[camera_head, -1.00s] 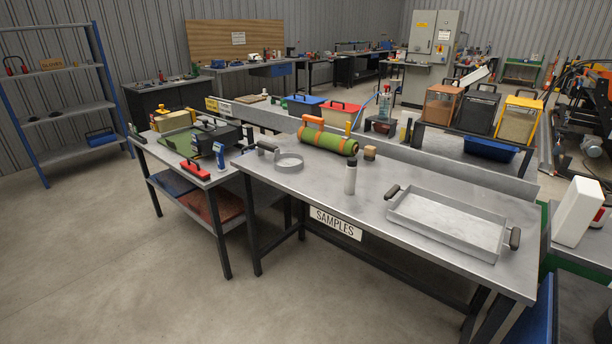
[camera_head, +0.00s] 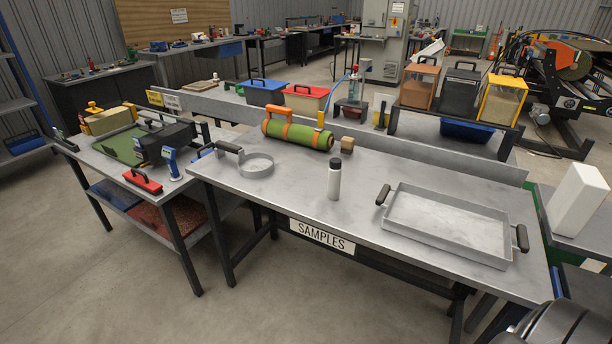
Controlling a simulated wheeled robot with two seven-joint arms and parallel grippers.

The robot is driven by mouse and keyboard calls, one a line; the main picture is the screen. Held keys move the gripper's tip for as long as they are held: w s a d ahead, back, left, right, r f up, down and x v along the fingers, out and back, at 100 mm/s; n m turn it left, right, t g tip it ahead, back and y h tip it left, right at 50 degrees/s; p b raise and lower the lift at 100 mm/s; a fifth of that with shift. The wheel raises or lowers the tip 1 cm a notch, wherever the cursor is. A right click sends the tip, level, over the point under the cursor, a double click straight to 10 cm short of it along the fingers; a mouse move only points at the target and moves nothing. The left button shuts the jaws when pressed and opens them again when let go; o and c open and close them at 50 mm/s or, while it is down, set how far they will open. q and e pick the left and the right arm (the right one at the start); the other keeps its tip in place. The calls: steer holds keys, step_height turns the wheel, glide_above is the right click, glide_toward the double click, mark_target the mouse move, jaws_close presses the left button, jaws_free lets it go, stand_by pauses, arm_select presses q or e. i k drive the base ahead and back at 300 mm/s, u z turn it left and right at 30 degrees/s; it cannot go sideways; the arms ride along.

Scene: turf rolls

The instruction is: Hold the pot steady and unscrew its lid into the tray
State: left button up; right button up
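The pot (camera_head: 334,184), a slim pale grey cylinder, stands upright on the front part of the metal samples table. Its lid (camera_head: 335,164) is dark and sits on top of it. The tray (camera_head: 448,248), a shallow grey metal tray with a black handle at each end, lies on the table to the right of the pot and looks empty. Neither gripper is in view. A rounded dark metallic part at the bottom right corner looks like part of my own body.
A side table (camera_head: 85,150) stands left. The floor in front is clear.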

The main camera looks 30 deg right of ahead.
mark_target(334, 176)
steer(key=z, duration=0.55)
steer(key=i, duration=0.9)
steer(key=z, duration=0.8)
